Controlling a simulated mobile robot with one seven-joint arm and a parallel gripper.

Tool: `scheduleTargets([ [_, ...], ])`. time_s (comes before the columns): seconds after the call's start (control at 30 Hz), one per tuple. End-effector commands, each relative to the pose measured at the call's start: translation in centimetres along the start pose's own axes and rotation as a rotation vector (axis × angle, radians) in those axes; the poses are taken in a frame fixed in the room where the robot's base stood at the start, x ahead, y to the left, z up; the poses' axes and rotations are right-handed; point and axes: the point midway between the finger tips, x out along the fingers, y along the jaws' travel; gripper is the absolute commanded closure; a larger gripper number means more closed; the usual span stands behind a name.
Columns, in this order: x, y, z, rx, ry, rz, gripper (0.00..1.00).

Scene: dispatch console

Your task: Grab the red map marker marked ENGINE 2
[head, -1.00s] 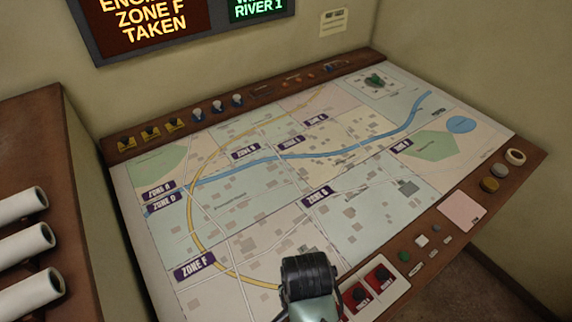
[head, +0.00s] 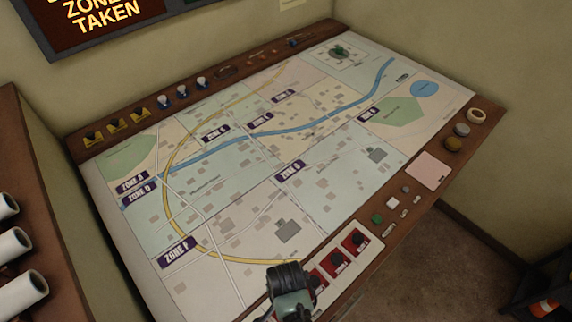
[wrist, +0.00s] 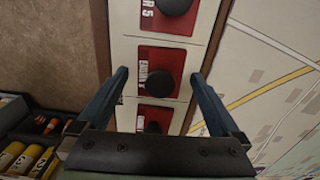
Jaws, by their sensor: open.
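Red markers with black round knobs stand in a white strip at the console's front edge. In the wrist view the middle red marker (wrist: 153,83) lies between my fingers; its sideways label seems to start with "EN", but its number is not readable. The upper red marker (wrist: 166,18) ends in "R 5". The lower red marker (wrist: 154,120) is partly hidden by my gripper. My gripper (wrist: 160,75) is open, with one finger each side of the strip, holding nothing. In the head view my arm covers the strip's near end, and my fingertips are hidden.
The white strip (head: 374,249) lies beside the large zone map (head: 240,190). Bottles (wrist: 25,160) and a traffic cone (head: 545,308) are low by the floor.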

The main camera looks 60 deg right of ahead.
Motion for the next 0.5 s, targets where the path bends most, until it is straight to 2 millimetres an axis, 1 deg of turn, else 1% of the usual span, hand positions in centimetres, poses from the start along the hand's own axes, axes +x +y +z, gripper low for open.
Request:
scheduleTargets([
  [0.27, 0.25, -0.04, -0.04, 0.001, 0.001, -0.002, 0.0],
  [0.4, 0.23, -0.05, -0.03, 0.001, 0.0, -0.002, 0.25],
  [0.47, 0.23, -0.05, -0.03, 0.001, 0.0, -0.001, 0.36],
  [0.5, 0.23, -0.04, -0.03, 0.001, 0.0, -0.001, 0.43],
])
